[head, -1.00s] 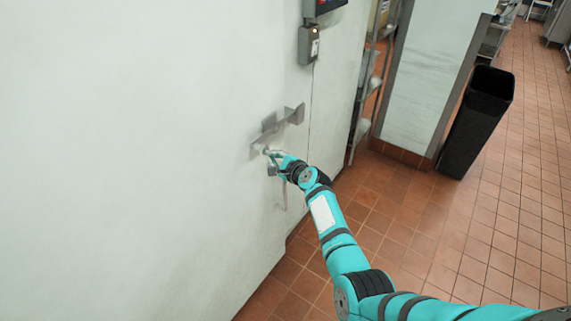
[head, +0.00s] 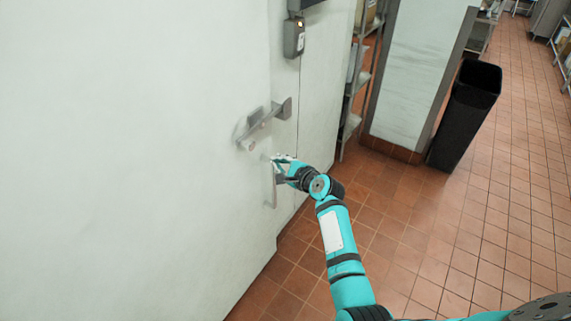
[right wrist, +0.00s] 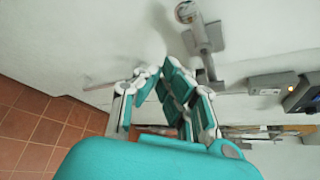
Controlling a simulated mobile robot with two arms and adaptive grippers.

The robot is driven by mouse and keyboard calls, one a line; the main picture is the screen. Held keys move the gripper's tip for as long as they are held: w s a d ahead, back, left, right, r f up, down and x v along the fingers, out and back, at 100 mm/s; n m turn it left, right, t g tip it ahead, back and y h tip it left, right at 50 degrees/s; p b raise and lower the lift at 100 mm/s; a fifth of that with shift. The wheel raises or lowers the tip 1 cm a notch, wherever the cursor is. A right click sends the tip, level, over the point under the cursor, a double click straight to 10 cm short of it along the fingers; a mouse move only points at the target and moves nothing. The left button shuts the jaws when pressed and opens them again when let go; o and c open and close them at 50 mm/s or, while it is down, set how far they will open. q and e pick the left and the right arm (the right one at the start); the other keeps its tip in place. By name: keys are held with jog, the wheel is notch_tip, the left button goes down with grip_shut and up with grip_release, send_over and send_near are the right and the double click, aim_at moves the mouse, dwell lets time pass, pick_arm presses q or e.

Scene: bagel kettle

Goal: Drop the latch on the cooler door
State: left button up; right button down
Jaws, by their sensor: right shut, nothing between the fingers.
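The cooler door (head: 150,150) is a large white panel. It looks closed, with a thin seam to the right of the latch. The metal latch (head: 266,122) is a bar running from a round knob at its left end to a bracket across the seam; it also shows in the right wrist view (right wrist: 203,45). A vertical pull handle (head: 271,188) sits below it. My right gripper (head: 278,160) is shut and empty, below the latch and by the top of the handle. In the right wrist view its fingertips (right wrist: 157,70) are apart from the latch. My left gripper is out of view.
A grey control box (head: 293,37) with an orange light is on the wall above the latch. A shelf rack (head: 352,90) and a tall black bin (head: 465,115) stand to the right. The tiled floor (head: 440,240) is clear in front.

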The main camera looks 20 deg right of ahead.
jog(key=shift+s+d+r, duration=0.35)
jog(key=shift+s+d, duration=0.35)
jog(key=shift+s, duration=0.15)
jog(key=shift+a, duration=0.1)
